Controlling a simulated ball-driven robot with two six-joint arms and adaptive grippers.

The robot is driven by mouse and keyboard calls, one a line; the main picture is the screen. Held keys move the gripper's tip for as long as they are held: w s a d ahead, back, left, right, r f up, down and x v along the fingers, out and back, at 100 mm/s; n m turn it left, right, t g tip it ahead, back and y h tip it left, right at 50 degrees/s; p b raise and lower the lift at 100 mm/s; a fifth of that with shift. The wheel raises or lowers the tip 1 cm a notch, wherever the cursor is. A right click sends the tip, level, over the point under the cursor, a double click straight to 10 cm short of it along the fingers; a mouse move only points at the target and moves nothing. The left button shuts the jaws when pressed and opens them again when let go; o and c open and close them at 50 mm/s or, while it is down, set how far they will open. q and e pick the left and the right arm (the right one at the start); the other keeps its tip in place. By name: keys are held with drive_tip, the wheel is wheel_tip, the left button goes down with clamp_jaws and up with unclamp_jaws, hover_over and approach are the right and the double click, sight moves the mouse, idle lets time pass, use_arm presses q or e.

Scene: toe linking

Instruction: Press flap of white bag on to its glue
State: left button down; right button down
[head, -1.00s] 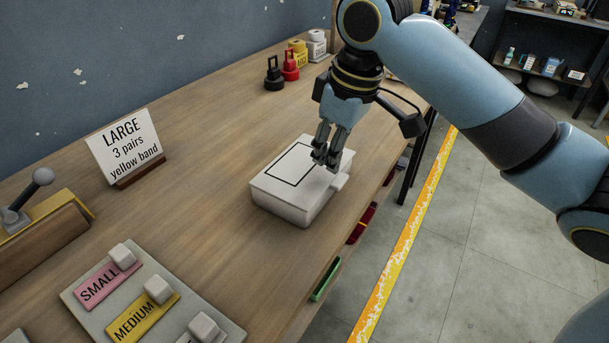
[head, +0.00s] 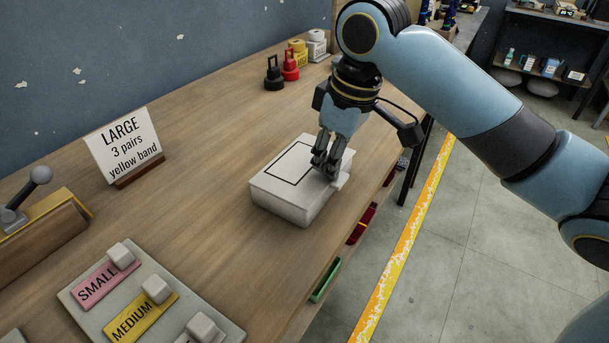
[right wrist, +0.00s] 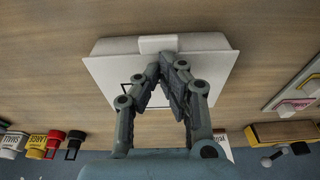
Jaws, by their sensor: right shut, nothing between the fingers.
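A white, box-like shape with a flat white top, which I take for the white bag (head: 270,182), lies on the bench. A black outlined rectangle marks its top. A small pale tab (head: 341,183) sticks out at its right side; it also shows at the top edge in the right wrist view (right wrist: 158,44). I cannot tell flap or glue apart. My right gripper (head: 325,172) is shut and empty, pointing down, its tips at or just above the top near the tab side. Contact is unclear. The fingers (right wrist: 165,70) cover part of the outline. My left gripper is not in view.
A LARGE sign (head: 124,146) stands at the back left. A panel with SMALL (head: 105,283) and MEDIUM (head: 145,318) labels and pale knobs lies at the front. Black, red, yellow and white weights (head: 290,65) stand at the back.

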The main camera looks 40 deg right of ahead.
drive_tip(key=shift+f+p, duration=0.3)
drive_tip(key=shift+p, duration=0.75)
idle(3.0)
wheel_tip(320, 180, up, 8)
drive_tip(key=p, duration=1)
idle(0.5)
